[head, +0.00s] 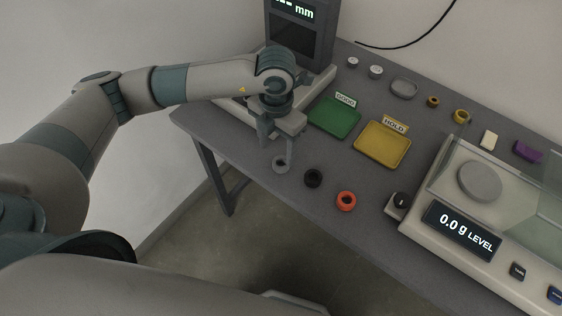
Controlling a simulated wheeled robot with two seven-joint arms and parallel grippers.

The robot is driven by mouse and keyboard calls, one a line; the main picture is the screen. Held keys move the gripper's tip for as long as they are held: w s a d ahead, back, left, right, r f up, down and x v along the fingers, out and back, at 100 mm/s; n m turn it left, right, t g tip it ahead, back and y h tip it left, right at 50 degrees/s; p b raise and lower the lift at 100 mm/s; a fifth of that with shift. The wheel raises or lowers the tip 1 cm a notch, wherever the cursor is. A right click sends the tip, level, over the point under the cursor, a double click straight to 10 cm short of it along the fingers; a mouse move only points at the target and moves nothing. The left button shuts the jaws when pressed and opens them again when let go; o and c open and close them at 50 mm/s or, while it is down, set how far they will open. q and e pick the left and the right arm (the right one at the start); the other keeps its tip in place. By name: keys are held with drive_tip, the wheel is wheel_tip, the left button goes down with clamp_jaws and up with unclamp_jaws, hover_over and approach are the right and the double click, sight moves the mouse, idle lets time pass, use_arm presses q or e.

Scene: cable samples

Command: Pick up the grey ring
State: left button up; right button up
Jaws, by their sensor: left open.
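The grey ring (280,164) lies on the table near its front left edge, to the left of a black ring (313,178) and an orange ring (346,201). My left gripper (278,143) is open and points down, just behind and above the grey ring in the head view. Its fingers show no object between them. I cannot tell the exact height of the fingertips over the table. My right gripper is not in view.
A green GOOD tray (335,117) and a yellow HOLD tray (382,144) lie right of my gripper. A scale (480,181) reading 0.0 g stands at the right. A measuring device (299,30) stands behind. Several small items line the back edge.

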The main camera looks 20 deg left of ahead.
sight(281, 158)
use_arm(q)
drive_tip(key=shift+d+f+p, duration=0.25)
drive_tip(key=shift+f+p, duration=0.4)
drive_tip(key=shift+p, duration=0.05)
drive_tip(key=f, duration=0.1)
drive_tip(key=f+p, duration=0.1)
drive_tip(key=f, duration=0.1)
drive_tip(key=shift+w+d, duration=0.1)
drive_tip(key=shift+d, duration=0.1)
drive_tip(key=shift+f, duration=0.45)
drive_tip(key=shift+c, duration=0.4)
drive_tip(key=c, duration=1.1)
drive_tip(key=shift+o, duration=0.2)
drive_tip(key=shift+r, duration=0.15)
